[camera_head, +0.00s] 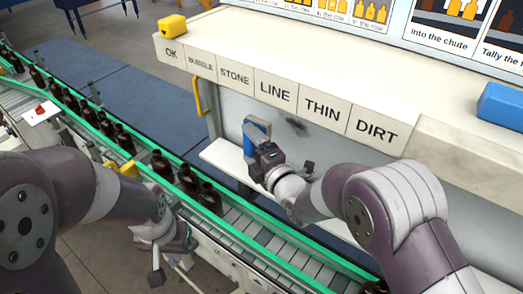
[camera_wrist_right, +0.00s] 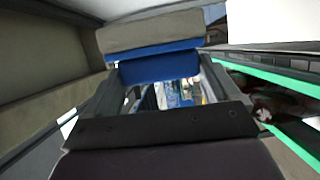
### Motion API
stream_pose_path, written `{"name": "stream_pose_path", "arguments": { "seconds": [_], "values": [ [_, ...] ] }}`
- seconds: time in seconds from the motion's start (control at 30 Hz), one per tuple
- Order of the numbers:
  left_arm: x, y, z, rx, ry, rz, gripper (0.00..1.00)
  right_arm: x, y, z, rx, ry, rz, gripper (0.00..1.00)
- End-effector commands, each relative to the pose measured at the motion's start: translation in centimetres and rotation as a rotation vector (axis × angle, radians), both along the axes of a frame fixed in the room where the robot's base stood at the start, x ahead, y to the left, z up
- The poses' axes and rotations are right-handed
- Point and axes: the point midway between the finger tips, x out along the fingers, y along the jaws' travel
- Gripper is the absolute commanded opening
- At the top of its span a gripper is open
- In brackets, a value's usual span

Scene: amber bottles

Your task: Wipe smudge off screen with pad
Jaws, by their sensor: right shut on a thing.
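The screen (camera_head: 340,165) is the grey upright panel under the row of labels. A dark smudge (camera_head: 297,124) shows on its upper part. My right gripper (camera_head: 262,150) is shut on a blue pad with a grey face (camera_head: 256,130), just left of the smudge in the head view. I cannot tell whether the pad touches the panel. In the right wrist view the pad (camera_wrist_right: 158,66) spans the upper middle, between the fingers. My left gripper (camera_head: 182,246) hangs low at the left by the conveyor; its fingertips are unclear.
Brown bottles (camera_head: 161,165) stand on a conveyor with green rails (camera_head: 140,160). A ledge above the panel carries labels (camera_head: 275,92), a yellow block (camera_head: 172,25) and a blue box (camera_head: 500,103). A yellow handle (camera_head: 198,97) sits at the panel's left. A white shelf (camera_head: 225,158) runs below.

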Motion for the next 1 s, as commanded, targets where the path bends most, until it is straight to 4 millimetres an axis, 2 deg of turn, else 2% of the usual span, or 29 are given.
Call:
{"name": "stream_pose_path", "arguments": {
  "seconds": [0.17, 0.53, 1.0],
  "values": [
    [0.0, 0.0, 0.2, 0.000, 0.000, 0.000, 0.00, 1.0, -0.7, 0.1, -0.016, -0.025, -0.003, 0.58],
    [0.0, 0.0, 0.7, 0.000, 0.000, 0.000, 0.00, 4.4, -3.3, 0.0, -0.014, -0.021, -0.004, 0.58],
    [0.0, 0.0, 0.7, 0.000, 0.000, 0.000, 0.00, 4.9, -3.6, 0.0, -0.015, -0.022, -0.002, 0.58]
  ]
}}
